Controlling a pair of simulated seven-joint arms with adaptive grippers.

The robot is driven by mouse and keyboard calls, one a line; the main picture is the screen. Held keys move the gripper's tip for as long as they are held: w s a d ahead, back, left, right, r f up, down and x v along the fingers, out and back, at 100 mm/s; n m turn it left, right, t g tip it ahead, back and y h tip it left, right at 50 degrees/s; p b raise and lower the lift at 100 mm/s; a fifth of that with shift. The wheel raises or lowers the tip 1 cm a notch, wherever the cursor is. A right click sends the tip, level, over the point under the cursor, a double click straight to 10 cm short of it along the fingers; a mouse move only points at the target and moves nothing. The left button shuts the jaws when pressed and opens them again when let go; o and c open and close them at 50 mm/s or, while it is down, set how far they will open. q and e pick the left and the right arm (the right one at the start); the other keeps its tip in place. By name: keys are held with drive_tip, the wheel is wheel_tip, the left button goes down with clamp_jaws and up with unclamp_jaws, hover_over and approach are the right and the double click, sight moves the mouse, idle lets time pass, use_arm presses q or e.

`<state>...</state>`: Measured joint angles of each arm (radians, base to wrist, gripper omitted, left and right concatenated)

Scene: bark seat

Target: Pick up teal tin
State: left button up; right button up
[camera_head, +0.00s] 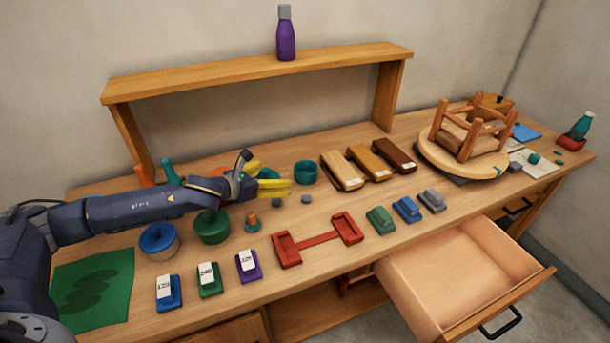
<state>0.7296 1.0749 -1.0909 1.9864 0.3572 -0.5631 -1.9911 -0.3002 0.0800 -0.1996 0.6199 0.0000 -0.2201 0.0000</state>
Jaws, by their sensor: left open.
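A round teal tin (306,174) stands on the workbench, below the front of the raised shelf. It looks open at the top. My left gripper (283,184) reaches in from the left, with its yellow fingers pointing right. The fingers are open and empty, a little left of the tin and apart from it in the picture. Another teal thing (268,173) shows partly behind the gripper; I cannot tell what it is. My right gripper is not in view.
Blue (158,240) and green (211,227) round containers stand below my left arm. Wooden blocks (365,166) lie right of the tin, and a red holder (318,240) lies in front. An upturned stool (465,135) rests on a round board. A drawer (460,280) is open. A purple bottle (286,35) stands on the shelf.

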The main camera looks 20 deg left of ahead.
sight(312, 167)
use_arm(q)
drive_tip(key=x, duration=1.7)
drive_tip(key=shift+a+f, duration=0.1)
drive_tip(key=shift+f, duration=0.05)
drive_tip(key=c, duration=1.4)
